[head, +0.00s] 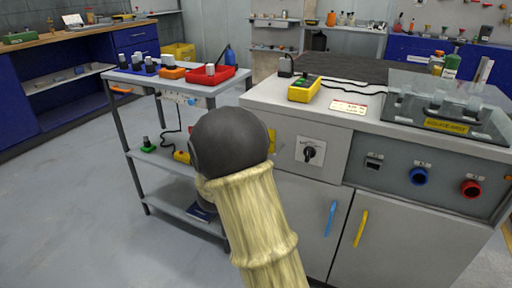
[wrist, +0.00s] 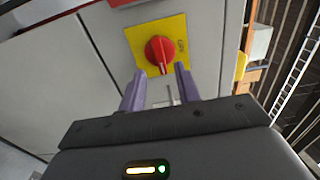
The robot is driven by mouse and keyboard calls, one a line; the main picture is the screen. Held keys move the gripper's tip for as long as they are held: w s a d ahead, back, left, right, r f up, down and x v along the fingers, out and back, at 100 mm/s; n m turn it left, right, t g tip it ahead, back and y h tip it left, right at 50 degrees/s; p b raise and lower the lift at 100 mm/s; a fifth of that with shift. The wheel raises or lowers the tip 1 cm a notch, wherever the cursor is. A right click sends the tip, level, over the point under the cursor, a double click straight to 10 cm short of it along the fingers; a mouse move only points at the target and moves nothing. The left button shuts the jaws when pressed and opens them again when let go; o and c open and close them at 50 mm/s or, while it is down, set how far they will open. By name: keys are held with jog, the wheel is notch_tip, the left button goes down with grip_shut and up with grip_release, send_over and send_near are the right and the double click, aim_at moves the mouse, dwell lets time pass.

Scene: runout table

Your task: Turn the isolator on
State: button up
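The isolator is a red rotary knob (wrist: 159,50) on a yellow plate (wrist: 137,38), fixed to a grey cabinet panel in the wrist view. The knob's grip ridge runs roughly up and down in the picture, tilted slightly. Small dark markings on the plate are too small to read. My gripper (wrist: 159,72) is open, one purple finger on each side below the knob, and nothing is held. The fingertips are near the knob; I cannot tell whether they touch it. In the head view my arm hides the gripper and most of that plate.
A black rotary switch (head: 311,152) sits on the cabinet's front, beside my arm. A yellow device (head: 304,88) with a cable lies on the cabinet top. A grey trolley (head: 160,87) with a red tray (head: 224,80) stands close on the left. Floor is free at left.

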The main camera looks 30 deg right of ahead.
jog(key=p+v, duration=0.2)
jog(key=v, duration=1.1)
jog(key=shift+s+a, duration=0.2)
jog(key=shift+a, duration=0.1)
jog(key=a+f+n+g+y+p, duration=0.15)
jog(key=a+f+n+y, duration=0.4)
jog(key=n+y, duration=0.95)
jog(key=s+d+f+n+g+p, duration=0.15)
jog(key=s+n+g, duration=0.55)
jog(key=s+n, duration=0.7)
jog(key=w+a+p+v, duration=0.1)
jog(key=w+p+v, duration=0.2)
jog(key=p+v, duration=1.5)
jog(key=w+a+r+p+v, duration=0.1)
jog(key=w+p+v, duration=0.2)
jog(key=p+v, duration=1.6)
jog(key=shift+a+r+m+h+p, duration=0.3)
jog(key=shift+r+h+p, duration=0.1)
jog(key=shift+r+p, duration=0.1)
